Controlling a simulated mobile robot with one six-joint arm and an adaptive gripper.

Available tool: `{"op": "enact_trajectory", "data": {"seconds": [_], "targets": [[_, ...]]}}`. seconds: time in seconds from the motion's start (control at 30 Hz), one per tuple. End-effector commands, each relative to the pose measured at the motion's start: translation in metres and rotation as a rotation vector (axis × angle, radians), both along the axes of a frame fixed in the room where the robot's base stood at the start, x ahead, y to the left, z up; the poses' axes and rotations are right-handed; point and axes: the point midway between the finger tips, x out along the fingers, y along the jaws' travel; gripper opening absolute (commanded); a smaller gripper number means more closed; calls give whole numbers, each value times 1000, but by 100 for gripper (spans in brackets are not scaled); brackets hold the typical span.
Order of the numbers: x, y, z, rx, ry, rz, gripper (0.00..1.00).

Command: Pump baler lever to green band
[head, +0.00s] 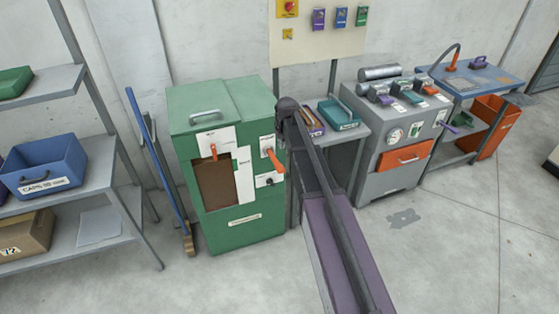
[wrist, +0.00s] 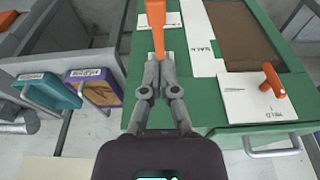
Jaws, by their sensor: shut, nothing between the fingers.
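The green baler (head: 190,222) stands against the wall in the head view. On its right front is a white plate with an orange lever (head: 274,161), which slants down to the right. This lever also shows at the top of the wrist view (wrist: 155,25). My gripper (wrist: 153,65) is shut and empty, its fingertips at the lever's lower end in that view; I cannot tell whether they touch. A second orange lever (head: 213,151) sits on another white plate (wrist: 255,102) of the baler. I cannot make out a green band.
A shelf (head: 85,200) with bins stands left of the baler, and a blue-handled broom (head: 155,160) leans between them. A small side table (head: 355,131) with trays and a grey machine (head: 375,185) with an orange drawer stand at the right. The floor in front is clear.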

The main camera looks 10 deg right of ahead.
Motion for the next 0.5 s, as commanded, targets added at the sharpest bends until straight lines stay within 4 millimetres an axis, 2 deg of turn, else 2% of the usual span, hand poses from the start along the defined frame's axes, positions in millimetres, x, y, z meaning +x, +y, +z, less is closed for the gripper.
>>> {"op": "enact_trajectory", "data": {"seconds": [0.03,0.13,0.5], "targets": [[10,-1,4,0,-5,4,0],[17,-1,5,0,-12,9,0],[18,-1,5,-1,-15,10,0]]}}
